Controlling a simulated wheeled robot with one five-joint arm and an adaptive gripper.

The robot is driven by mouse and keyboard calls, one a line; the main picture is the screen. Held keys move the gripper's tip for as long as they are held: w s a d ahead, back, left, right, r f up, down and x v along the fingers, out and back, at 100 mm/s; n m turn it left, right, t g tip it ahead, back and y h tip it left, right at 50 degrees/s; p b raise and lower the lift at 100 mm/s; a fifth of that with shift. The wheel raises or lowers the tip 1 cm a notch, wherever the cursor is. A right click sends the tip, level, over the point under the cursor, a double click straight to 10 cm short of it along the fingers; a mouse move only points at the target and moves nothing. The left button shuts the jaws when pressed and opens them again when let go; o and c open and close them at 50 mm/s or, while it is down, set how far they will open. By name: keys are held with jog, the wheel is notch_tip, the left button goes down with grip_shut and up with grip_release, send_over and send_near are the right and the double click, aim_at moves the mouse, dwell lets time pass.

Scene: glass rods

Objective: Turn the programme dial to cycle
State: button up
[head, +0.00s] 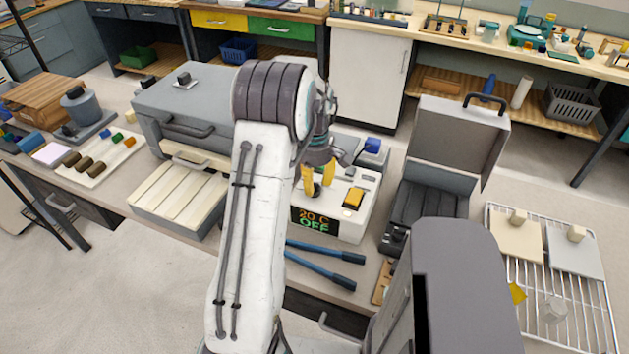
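A white control box (345,228) stands on the bench in the middle of the head view. Its dark display (314,222) reads "20 C" and "OFF". A yellow rocker-like switch (353,197) is on its top, right of my gripper. My gripper (318,177) points down over the left part of the box top, with its two yellow fingertips apart. A small dark round shape (315,189), perhaps the programme dial, shows just at the fingertips. My fingers and arm hide much of it, and I cannot tell whether they touch it. No dial markings are readable.
A grey lidded unit (190,100) with a cream slatted tray (178,200) stands left of my arm. Blue-handled tongs (325,265) lie in front of the box. An open grey case (465,130) stands to the right, and a wire rack (590,290) lies farther right.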

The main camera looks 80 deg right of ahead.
grip_shut()
jog(key=shift+m, duration=0.3)
jog(key=m+b, duration=0.1)
jog(key=m, duration=0.4)
jog(key=shift+s+m, duration=0.1)
jog(key=shift+m, duration=0.3)
jog(key=m+b, duration=0.1)
jog(key=m, duration=0.5)
jog(key=shift+a, duration=0.2)
jog(key=m, duration=0.7)
jog(key=shift+a+m, duration=0.15)
jog(key=shift+m, duration=0.15)
jog(key=m, duration=0.3)
jog(key=shift+b, duration=0.35)
jog(key=shift+a+m, duration=0.1)
jog(key=shift+m, duration=2)
